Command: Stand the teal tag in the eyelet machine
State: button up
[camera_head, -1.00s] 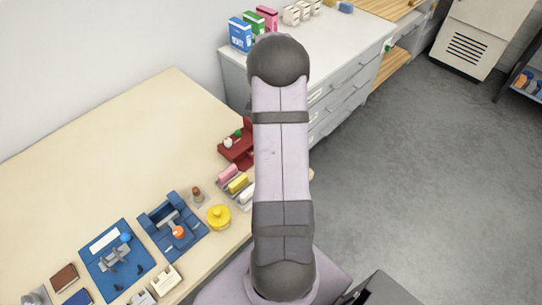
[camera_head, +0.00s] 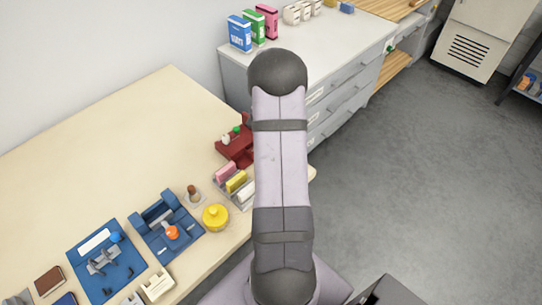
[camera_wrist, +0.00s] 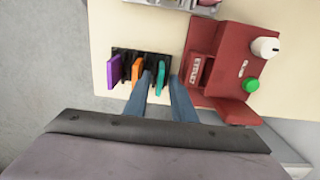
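The teal tag (camera_wrist: 160,76) stands upright in a black rack (camera_wrist: 125,54) in the wrist view, at the rack's right end. My gripper (camera_wrist: 162,80) is open, with one blue-grey finger on each side of the teal tag. A gap shows on the finger's right; whether the left finger touches the tag I cannot tell. The red eyelet machine (camera_wrist: 228,62) stands just right of the rack, with a label, a white knob and a green button. It also shows in the head view (camera_head: 232,151), partly behind my arm. The gripper and rack are hidden there.
An orange tag (camera_wrist: 137,72) and a purple tag (camera_wrist: 114,70) stand in the same rack. In the head view, pink, yellow and white blocks (camera_head: 236,181), a yellow round pot (camera_head: 215,217) and blue fixtures (camera_head: 166,226) line the table front. The table's back (camera_head: 130,120) is clear.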

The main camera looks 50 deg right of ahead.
grip_shut()
jog(key=shift+r, duration=0.1)
jog(key=shift+r+p, duration=3)
jog(key=shift+r, duration=0.7)
